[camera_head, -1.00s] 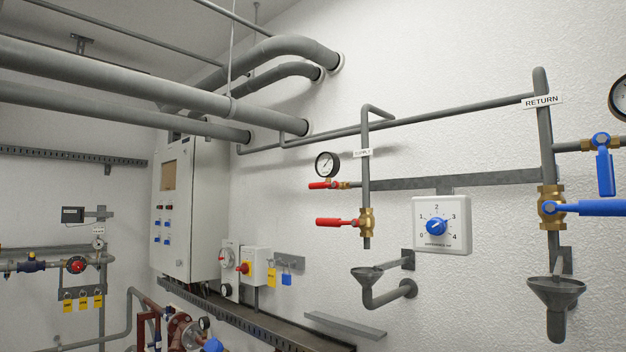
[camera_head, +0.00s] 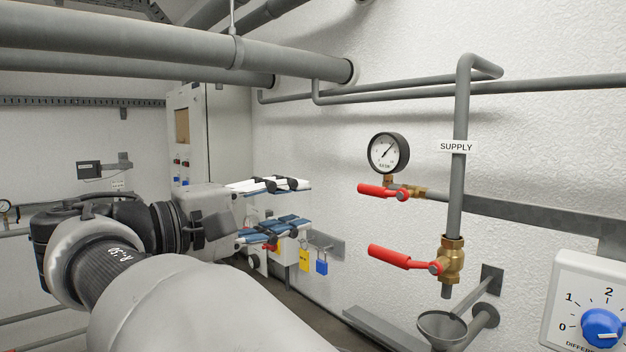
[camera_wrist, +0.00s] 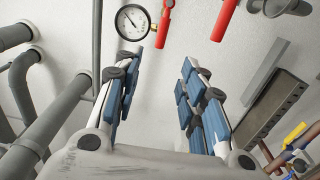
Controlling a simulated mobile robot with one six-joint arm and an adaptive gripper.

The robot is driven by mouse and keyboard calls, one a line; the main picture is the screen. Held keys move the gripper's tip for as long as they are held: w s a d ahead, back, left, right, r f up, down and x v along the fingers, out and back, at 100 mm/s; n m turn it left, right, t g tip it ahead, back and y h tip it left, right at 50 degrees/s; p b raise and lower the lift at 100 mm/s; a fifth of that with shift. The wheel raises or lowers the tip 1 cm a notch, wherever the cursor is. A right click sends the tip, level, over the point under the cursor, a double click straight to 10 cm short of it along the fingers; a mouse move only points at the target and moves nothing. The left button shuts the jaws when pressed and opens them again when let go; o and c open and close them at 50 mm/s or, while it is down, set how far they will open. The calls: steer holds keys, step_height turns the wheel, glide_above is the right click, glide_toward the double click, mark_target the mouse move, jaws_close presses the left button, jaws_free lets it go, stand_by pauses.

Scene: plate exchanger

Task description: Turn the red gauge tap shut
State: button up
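The red gauge tap (camera_head: 378,191) is a short lever just under the round supply gauge (camera_head: 388,153). It points left, roughly level, in line with the brass stub from the supply pipe. In the wrist view the red tap handle (camera_wrist: 163,24) hangs beside the gauge (camera_wrist: 132,22). My gripper (camera_head: 306,204) is open and empty, left of the tap and a little lower, with clear space between. In the wrist view its blue-padded fingers (camera_wrist: 158,62) stand wide apart, and the tap handle lies beyond their tips.
A second, larger red lever (camera_head: 390,256) on a brass valve sits below the tap; it also shows in the wrist view (camera_wrist: 224,20). The supply pipe (camera_head: 460,150) stands to the right. A grey funnel (camera_head: 442,328) and blue dial (camera_head: 602,327) are lower right.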

mark_target(367, 191)
steer(key=p+x, duration=0.1)
steer(key=x, duration=1.6)
steer(key=shift+s+d+f+p, duration=0.1)
steer(key=shift+s+f+p, duration=0.05)
steer(key=shift+p, duration=0.25)
steer(key=shift+c, duration=0.5)
jaws_close()
